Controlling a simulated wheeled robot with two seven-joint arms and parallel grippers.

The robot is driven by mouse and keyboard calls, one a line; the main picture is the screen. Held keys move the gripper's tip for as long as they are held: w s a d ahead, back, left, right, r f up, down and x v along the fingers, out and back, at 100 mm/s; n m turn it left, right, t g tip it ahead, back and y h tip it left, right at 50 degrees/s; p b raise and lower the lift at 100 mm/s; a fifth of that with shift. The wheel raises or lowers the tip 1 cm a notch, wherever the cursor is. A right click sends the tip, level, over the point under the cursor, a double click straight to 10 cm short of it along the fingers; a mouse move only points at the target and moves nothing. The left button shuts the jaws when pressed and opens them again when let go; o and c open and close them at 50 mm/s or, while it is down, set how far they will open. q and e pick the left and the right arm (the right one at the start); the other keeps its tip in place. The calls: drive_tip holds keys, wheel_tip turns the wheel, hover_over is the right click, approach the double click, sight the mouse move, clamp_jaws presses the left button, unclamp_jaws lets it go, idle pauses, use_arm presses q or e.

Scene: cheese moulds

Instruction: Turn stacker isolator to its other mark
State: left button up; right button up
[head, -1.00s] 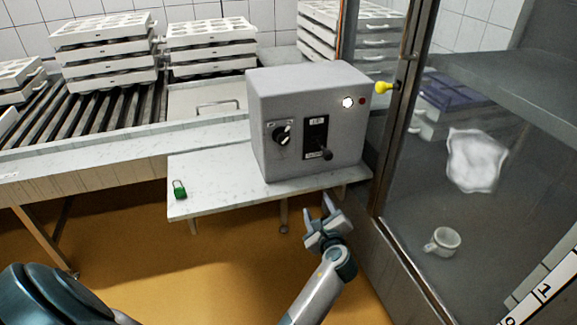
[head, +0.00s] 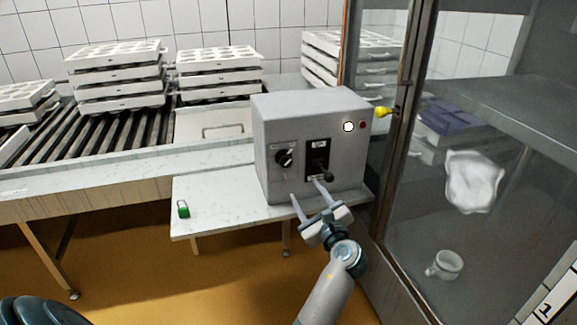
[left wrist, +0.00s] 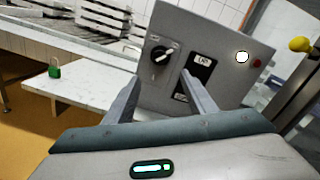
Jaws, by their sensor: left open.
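The grey control box (head: 310,108) stands on a white marbled shelf. Its front has a round black rotary knob (head: 284,157) with a light pointer on the left, and a black plate with a lever (head: 322,160) to the right of it. The knob also shows in the left wrist view (left wrist: 161,54), its pointer slanting up to the right. My left gripper (head: 309,190) is open and empty, in front of the box's lower face. In the left wrist view its fingers (left wrist: 160,85) point at the box, with the knob between them and farther off. My right gripper is not in view.
A green padlock (head: 183,209) stands on the shelf (head: 215,205) at left. A glass door with a metal frame (head: 400,130) and yellow knob (head: 384,112) is close on the right. Stacked white moulds (head: 118,75) and a roller conveyor (head: 60,140) lie behind.

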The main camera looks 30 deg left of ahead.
sight(287, 163)
use_arm(q)
drive_tip(key=p+x, duration=0.2)
drive_tip(key=x, duration=1.3)
drive_tip(key=shift+w+a, duration=0.2)
drive_tip(key=shift+a, duration=0.1)
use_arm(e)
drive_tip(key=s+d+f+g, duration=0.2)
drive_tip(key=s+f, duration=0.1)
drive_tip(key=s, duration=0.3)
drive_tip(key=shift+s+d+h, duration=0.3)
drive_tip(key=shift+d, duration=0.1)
use_arm(q)
drive_tip(key=shift+c, duration=0.2)
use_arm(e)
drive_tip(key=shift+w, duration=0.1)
use_arm(q)
drive_tip(key=c, duration=1)
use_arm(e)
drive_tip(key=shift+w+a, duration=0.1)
